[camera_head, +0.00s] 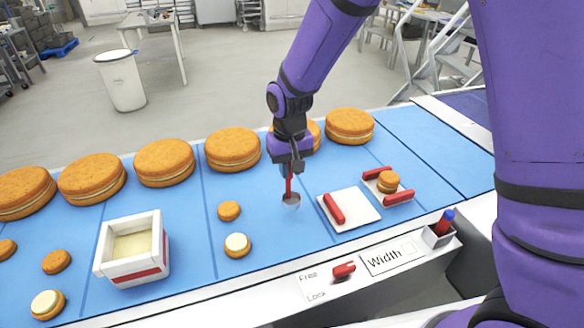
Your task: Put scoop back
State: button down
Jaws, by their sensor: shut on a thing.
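My gripper (288,168) is shut on the red handle of a scoop. The scoop (291,199) hangs below the jaws, its small metal bowl down over the blue belt. I cannot tell whether the bowl touches the belt. A white square box (104,249) with a red stripe and pale cream filling inside stands to the left. A white square plate (357,204) with a red bar lies just right of the scoop. Part of the handle is hidden by the jaws.
Several large filled rounds (165,160) line the far side of the blue belt (190,275). Small rounds (229,211) lie nearer. A fixture with red bars (399,197) holds a small round at right. A red lever (343,270) and a "Width" label (390,257) are on the front edge.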

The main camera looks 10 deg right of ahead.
jog(key=w+d+f, duration=0.1)
jog(key=w+f, duration=0.3)
jog(key=shift+w, duration=0.4)
jog(key=shift+d+f, duration=0.1)
jog(key=c, duration=1)
grip_release()
